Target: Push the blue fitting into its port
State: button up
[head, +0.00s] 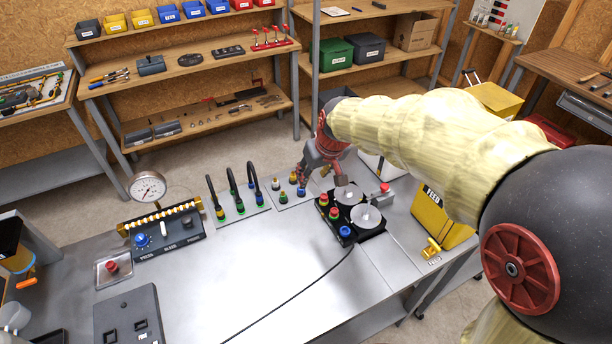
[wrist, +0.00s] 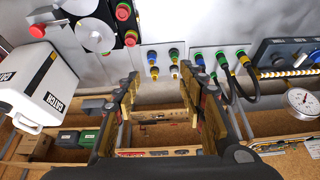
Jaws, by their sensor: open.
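A small blue fitting (head: 301,192) stands on a light plate with several other small fittings, near the middle of the bench. My gripper (head: 320,184) is above this plate, fingers pointing down. In the wrist view my gripper (wrist: 160,82) is open, with nothing between its fingers. Beyond its fingertips the fittings stand in a small cluster, and a blue one (wrist: 174,53) shows there. I cannot tell which opening is the blue fitting's port, nor how deep any fitting sits. A finger stands close to the blue fitting in the head view; contact is unclear.
A plate with several black hoses (head: 232,183) stands left of the fittings. A black unit with silver discs (head: 358,242) is at the right. A gauge (head: 147,187) and control box (head: 167,238) are farther left. The bench front (head: 220,300) is mostly clear, crossed by a black cable.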

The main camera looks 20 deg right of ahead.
jog(key=shift+n, duration=0.3)
jog(key=shift+w+d+r+x, duration=0.35)
jog(key=shift+w+x, duration=0.45)
jog(key=shift+x, duration=3.4)
jog(key=shift+w+d+r+x, duration=0.35)
jog(key=shift+w+x, duration=0.4)
jog(key=shift+x, duration=3.45)
jog(key=shift+w+d+r+x, duration=0.3)
jog(key=shift+w+x, duration=0.5)
jog(key=shift+x, duration=3.4)
jog(key=shift+c, duration=1.2)
jog(key=c, duration=0.7)
grip_shut()
jog(key=shift+o, duration=1.1)
grip_release()
grip_shut()
